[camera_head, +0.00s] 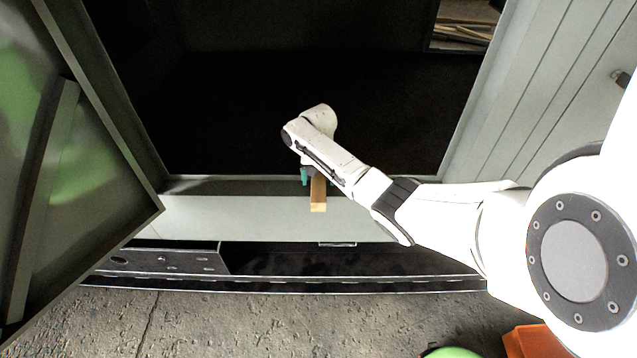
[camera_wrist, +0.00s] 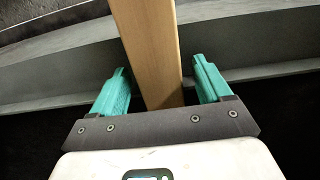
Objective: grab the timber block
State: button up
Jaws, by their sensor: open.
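The timber block (camera_head: 318,194) is a brown wooden bar at the front sill of the open enclosure in the head view. One end sticks out over the pale front face, and my arm hides the other end. In the wrist view the timber block (camera_wrist: 150,45) runs from the top edge down between the two teal fingers. My gripper (camera_wrist: 163,75) is open, with one finger on each side of the block and a visible gap on both sides. In the head view my gripper (camera_head: 307,176) shows only partly, below my white wrist.
The enclosure's pale front sill (camera_head: 260,218) runs across the middle, with a dark interior behind it. An open door (camera_head: 85,190) stands at left and a grey panel (camera_head: 545,85) at right. An orange object (camera_head: 535,342) and a green object (camera_head: 452,352) lie at the bottom.

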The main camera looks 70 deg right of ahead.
jog(key=shift+f, duration=0.25)
jog(key=shift+c, duration=0.3)
jog(key=c, duration=1.1)
jog(key=shift+c, duration=0.2)
jog(key=shift+r, duration=0.15)
